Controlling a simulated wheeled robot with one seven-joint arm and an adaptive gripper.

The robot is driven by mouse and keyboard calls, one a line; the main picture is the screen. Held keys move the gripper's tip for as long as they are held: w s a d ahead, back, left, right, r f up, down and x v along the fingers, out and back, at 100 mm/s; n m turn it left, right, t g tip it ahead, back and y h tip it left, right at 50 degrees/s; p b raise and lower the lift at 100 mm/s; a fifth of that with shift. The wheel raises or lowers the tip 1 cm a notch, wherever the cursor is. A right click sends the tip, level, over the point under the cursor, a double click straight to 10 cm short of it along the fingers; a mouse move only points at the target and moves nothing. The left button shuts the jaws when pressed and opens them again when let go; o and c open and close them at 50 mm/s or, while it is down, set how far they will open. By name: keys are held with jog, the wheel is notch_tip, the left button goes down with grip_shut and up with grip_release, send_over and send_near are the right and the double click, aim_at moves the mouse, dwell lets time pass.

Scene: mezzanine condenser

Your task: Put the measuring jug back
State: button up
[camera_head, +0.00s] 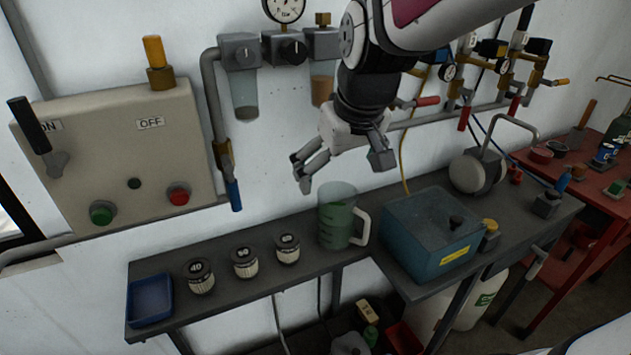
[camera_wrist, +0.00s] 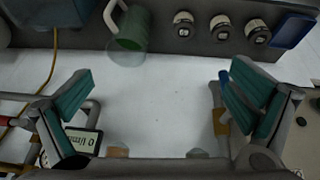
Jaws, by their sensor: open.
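The measuring jug (camera_head: 337,222) is a clear greenish vessel with a pale handle on its right side. It stands upright on the dark wall shelf (camera_head: 232,255), left of a teal box. In the wrist view the jug (camera_wrist: 131,28) is near the top, beyond my fingers. My gripper (camera_head: 338,173) is open and empty, above and slightly left of the jug, apart from it. In the wrist view my gripper's two teal-padded fingers (camera_wrist: 155,98) are spread wide with nothing between them.
The teal box (camera_head: 430,235) stands right of the jug. Several labelled filter cartridges (camera_head: 244,263) stand left of it, then a blue tray (camera_head: 150,300). Gauges, filter bowls (camera_head: 243,90) and pipes are on the wall behind. A red table (camera_head: 590,180) is at the right.

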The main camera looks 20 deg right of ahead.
jog(key=s+a+r, duration=0.1)
jog(key=s+a, duration=0.1)
jog(key=s, duration=0.4)
jog(key=s+a+r, duration=0.2)
jog(key=s+a, duration=0.1)
jog(key=s, duration=0.4)
jog(key=shift+s+t+y, duration=0.25)
jog(key=shift+t+y, duration=0.15)
dwell(0.3)
